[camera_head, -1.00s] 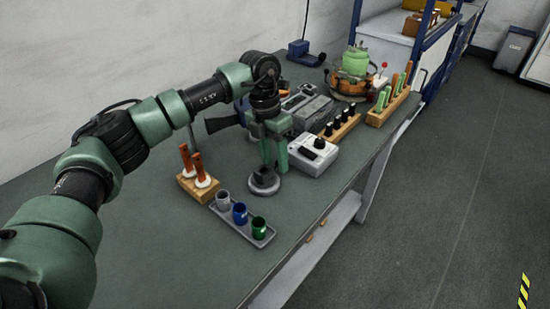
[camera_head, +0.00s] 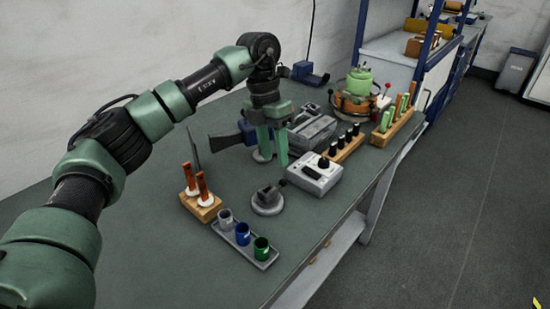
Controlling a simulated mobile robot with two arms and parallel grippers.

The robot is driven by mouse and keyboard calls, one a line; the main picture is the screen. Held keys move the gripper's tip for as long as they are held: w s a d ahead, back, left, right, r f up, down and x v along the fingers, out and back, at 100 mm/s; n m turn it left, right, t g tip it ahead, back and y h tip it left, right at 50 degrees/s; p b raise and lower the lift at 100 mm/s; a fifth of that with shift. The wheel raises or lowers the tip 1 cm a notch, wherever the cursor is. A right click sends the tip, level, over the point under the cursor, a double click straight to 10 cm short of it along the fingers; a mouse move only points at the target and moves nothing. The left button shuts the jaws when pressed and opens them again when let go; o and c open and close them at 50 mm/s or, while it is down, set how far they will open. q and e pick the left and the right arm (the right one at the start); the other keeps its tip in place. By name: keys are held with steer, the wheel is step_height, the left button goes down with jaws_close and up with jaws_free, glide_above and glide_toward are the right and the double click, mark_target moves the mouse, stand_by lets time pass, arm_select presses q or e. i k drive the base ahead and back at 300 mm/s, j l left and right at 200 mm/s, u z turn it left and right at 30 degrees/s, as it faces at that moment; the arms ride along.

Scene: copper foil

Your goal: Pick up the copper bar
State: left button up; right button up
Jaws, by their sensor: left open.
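Two copper-coloured bars, a left one (camera_head: 189,177) and a right one (camera_head: 203,186), stand upright with white collars in a small wooden block (camera_head: 203,209) on the bench. I cannot tell which one the task means. My left gripper (camera_head: 274,148) points down over the bench, behind and to the right of these bars and apart from them. Its green fingers are apart and nothing shows between them. A round grey base lies partly hidden behind the fingers. My right gripper does not show.
The bench (camera_head: 130,255) holds a tray of cups (camera_head: 243,246), a grey round stand (camera_head: 267,203), a white box with a black knob (camera_head: 315,177), and a rack of black-topped pieces (camera_head: 343,147). A rack of green and orange rods (camera_head: 393,128) stands farther right. The front left is clear.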

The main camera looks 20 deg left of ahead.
mark_target(205, 199)
steer(key=k+l, duration=0.25)
steer(key=k, duration=0.2)
steer(key=k+l, duration=0.3)
steer(key=k, duration=0.2)
steer(key=k+l, duration=0.25)
steer(key=k, duration=0.2)
